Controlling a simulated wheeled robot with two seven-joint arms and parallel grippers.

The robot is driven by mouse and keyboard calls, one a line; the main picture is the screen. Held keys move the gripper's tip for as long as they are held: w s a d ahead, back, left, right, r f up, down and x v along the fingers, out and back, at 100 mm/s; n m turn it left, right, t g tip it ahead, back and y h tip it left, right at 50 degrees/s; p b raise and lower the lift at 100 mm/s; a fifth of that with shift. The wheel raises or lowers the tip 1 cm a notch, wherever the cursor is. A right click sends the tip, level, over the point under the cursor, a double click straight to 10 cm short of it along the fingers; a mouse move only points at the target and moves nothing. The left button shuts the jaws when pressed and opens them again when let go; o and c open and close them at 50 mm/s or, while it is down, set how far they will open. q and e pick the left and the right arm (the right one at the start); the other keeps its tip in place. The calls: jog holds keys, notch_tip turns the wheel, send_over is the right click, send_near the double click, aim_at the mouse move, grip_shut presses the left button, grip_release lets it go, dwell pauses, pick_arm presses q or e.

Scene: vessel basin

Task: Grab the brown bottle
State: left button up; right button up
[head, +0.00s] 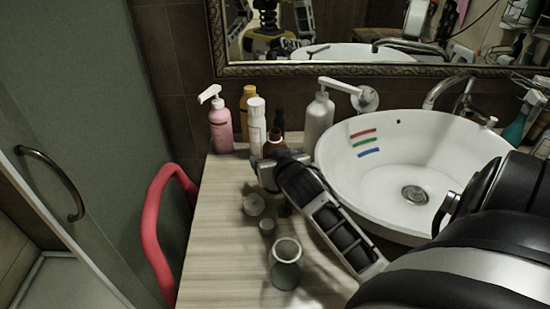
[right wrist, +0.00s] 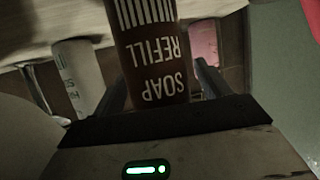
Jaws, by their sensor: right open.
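The brown bottle (head: 277,135) stands upright on the wooden counter in the head view, its lower part partly hidden by my right gripper (head: 266,172). In the right wrist view the brown bottle (right wrist: 155,60) fills the middle, with "SOAP REFILL" lettering upside down. My right gripper (right wrist: 162,88) is open, with one finger on each side of the bottle. A small gap shows on the right side; on the left I cannot tell whether the finger touches. My left gripper is not in view.
Close around it stand a white bottle (head: 257,125), a pink pump bottle (head: 219,127), a yellow bottle (head: 248,97) and a pale pump bottle (head: 319,119). The white basin (head: 345,180) is to the right. A glass jar (head: 286,272) and small round items (head: 254,205) lie in front.

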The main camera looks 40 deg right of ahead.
jog(key=c, duration=1.2)
jog(key=shift+c, duration=0.5)
jog(key=shift+r, duration=0.2)
